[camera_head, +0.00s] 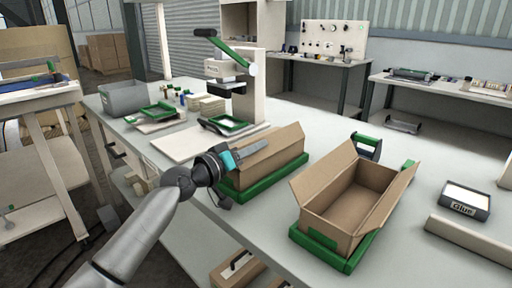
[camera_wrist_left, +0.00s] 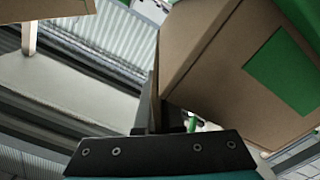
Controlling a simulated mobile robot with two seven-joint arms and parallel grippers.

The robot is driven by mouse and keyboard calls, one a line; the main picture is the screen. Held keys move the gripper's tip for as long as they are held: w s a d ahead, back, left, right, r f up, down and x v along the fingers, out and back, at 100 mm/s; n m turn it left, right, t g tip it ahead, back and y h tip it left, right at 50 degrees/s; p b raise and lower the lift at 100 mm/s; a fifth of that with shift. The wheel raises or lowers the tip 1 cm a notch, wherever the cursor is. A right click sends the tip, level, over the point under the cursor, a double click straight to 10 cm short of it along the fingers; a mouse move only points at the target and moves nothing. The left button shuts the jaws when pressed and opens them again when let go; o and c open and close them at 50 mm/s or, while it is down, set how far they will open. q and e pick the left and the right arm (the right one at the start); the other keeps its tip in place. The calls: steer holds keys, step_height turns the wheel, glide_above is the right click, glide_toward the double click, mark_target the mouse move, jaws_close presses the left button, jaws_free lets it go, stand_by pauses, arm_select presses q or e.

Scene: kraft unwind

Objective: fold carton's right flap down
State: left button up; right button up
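A brown carton (camera_head: 270,157) sits on a green tray (camera_head: 262,187) at the middle of the table, partly hidden by my left gripper. A second carton (camera_head: 345,215) on a green tray (camera_head: 345,262) stands to its right, open at the top, with its side flaps standing up and leaning outward. My left gripper (camera_head: 248,149) is at the near left side of the middle carton, its fingers along the upper edge. In the left wrist view the fingers (camera_wrist_left: 155,85) look shut together, close beside a carton wall (camera_wrist_left: 215,60) with a green patch. Contact cannot be told. My right gripper is not in view.
A press-like stand (camera_head: 240,85) with a green lever is behind the middle carton. A grey bin (camera_head: 124,98) is at the back left. A dark box labelled glue (camera_head: 463,201) and a long beige bar (camera_head: 470,242) lie to the right. The table between the cartons is clear.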

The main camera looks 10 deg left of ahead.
arm_select(q)
steer(key=o, duration=0.4)
steer(key=shift+o, duration=0.2)
